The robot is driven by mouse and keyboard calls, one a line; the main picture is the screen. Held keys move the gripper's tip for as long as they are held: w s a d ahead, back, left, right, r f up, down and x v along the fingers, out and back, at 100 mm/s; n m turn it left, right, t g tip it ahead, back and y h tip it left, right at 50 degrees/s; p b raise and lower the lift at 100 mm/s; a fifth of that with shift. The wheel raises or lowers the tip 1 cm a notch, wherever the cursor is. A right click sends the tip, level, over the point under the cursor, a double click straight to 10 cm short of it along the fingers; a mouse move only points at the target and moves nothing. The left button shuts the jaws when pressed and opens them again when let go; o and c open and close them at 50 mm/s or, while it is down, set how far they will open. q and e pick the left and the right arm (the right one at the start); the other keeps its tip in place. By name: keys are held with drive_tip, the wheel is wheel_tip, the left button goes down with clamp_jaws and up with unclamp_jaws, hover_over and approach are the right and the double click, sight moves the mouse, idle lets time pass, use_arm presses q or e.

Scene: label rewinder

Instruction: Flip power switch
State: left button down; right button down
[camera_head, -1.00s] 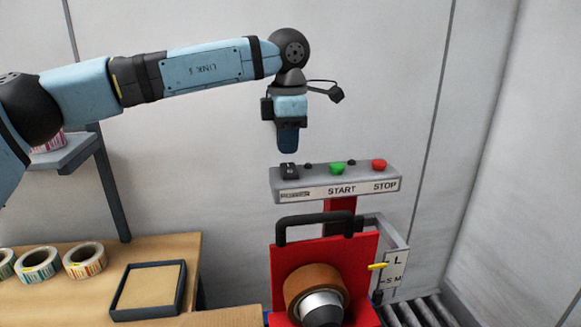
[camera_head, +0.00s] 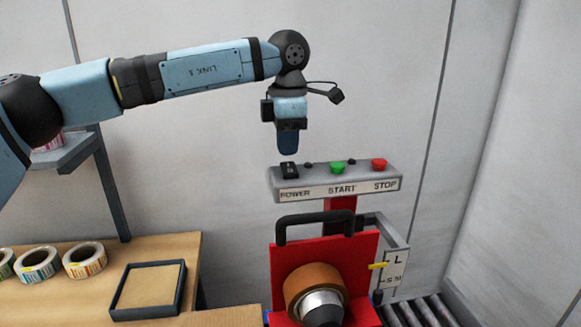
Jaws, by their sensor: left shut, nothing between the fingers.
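The black power switch (camera_head: 289,170) sits at the left end of a grey control panel (camera_head: 318,192), above the label POWER. The panel also carries a green START button (camera_head: 337,168) and a red STOP button (camera_head: 379,164). My left gripper (camera_head: 288,152) points straight down just above the power switch, with a small gap seeming to show between them. It is shut and empty. My right gripper is not in view.
Below the panel stands a red machine (camera_head: 358,262) with a black handle (camera_head: 314,221) and a brown roll (camera_head: 315,286). A wooden table (camera_head: 192,248) at the left holds label rolls (camera_head: 85,260) and a black-framed tray (camera_head: 181,293). A roller conveyor (camera_head: 430,311) lies at the lower right.

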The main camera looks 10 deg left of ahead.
sight(288, 163)
use_arm(q)
drive_tip(key=shift+f+b, duration=0.6)
drive_tip(key=shift+f, duration=0.55)
idle(0.4)
drive_tip(key=shift+r+p, duration=2.2)
drive_tip(key=shift+r, duration=1.4)
drive_tip(key=shift+f, duration=0.1)
